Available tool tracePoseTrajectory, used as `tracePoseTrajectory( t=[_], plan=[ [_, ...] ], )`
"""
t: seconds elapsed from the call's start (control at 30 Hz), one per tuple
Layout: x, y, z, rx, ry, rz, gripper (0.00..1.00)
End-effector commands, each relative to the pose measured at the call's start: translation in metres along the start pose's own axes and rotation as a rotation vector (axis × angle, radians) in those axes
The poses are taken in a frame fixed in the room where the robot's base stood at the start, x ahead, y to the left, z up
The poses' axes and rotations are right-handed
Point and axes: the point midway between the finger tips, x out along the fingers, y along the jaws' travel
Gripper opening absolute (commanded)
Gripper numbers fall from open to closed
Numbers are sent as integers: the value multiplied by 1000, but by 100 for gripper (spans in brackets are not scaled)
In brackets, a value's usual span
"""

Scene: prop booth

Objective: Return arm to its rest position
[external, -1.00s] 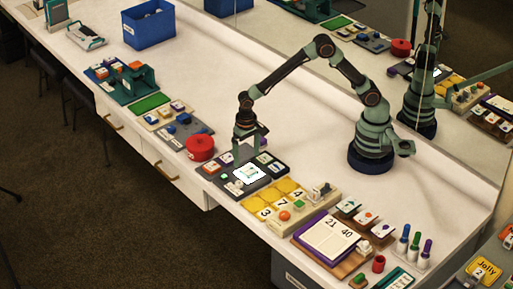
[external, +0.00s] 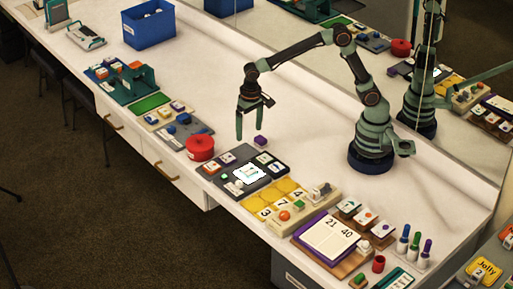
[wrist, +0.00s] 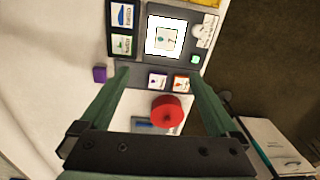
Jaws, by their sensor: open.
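My gripper (external: 249,128) is open and empty. In the external view it hangs in the air with its fingers pointing down, above the counter just behind the dark game board (external: 250,174). My arm bends up and over from its round base at the back of the counter. In the wrist view my two green fingers (wrist: 160,85) are spread wide, with nothing between their tips. The dark board with its lit white square (wrist: 166,37) lies beyond them. A small purple block (external: 261,141) sits on the white counter near the board; it also shows in the wrist view (wrist: 99,74).
A red round tin (external: 200,148) stands left of the board; it shows in the wrist view (wrist: 166,111). Yellow number tiles (external: 280,197) lie to the right. A mirror (external: 465,110) stands behind my base. A blue bin (external: 149,27) is far left. The counter's middle is clear.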

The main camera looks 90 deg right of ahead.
Motion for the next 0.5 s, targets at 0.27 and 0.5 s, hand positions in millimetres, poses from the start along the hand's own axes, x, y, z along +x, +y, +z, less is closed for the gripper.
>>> tracePoseTrajectory(
  t=[0.27, 0.5],
  plan=[
    [-59, 60, 0, -224, 111, -103, 96],
    [-85, 114, 12, -427, 236, -154, 96]
  ],
)
